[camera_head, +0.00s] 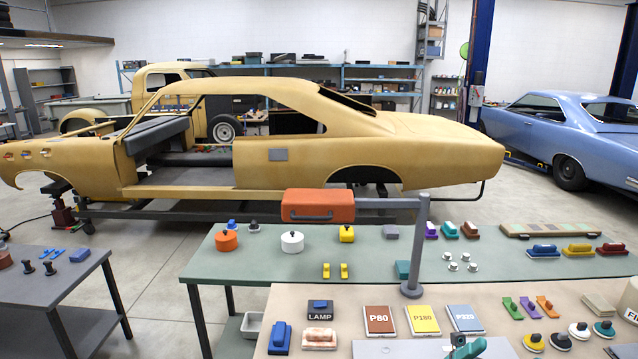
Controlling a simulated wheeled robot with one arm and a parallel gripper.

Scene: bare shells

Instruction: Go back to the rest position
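I cannot make out my gripper or my arm in the head view. A small teal-green object (467,345) is cut by the bottom edge of the picture, and I cannot tell what it is. No object is seen held. The nearest surface is a beige tabletop (375,292) at the bottom. On it lie cards marked P80 (380,320), P180 (422,320) and P320 (465,319), a blue block (280,338) and a LAMP label (320,315).
A grey post (411,250) with a side arm carrying an orange box (318,205) rises from the beige table. Behind is a green table (265,267) with pots and blocks. A grey table (50,285) stands left. Farther back are a tan car shell (430,150) and a blue car (575,135).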

